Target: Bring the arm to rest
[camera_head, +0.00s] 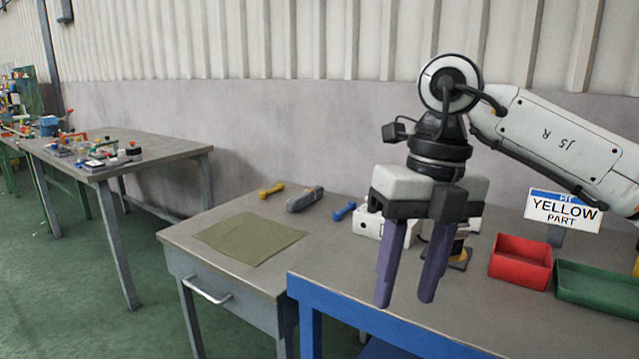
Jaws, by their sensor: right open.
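My right gripper (407,300) hangs with its two purple fingers pointing down, apart from each other with nothing between them. It is above the front part of the blue-edged table (420,325). My right arm (560,140) comes in from the right side. A white object (369,224) and a dark round part on a base (459,254) stand behind the gripper and are partly hidden by it. My left gripper is not in view.
A sign reading "FIT YELLOW PART" (562,211) stands at the right, behind a red bin (520,262) and a green tray (598,290). A yellow part (271,190), a grey tool (304,200) and a blue part (344,211) lie behind a green mat (249,238).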

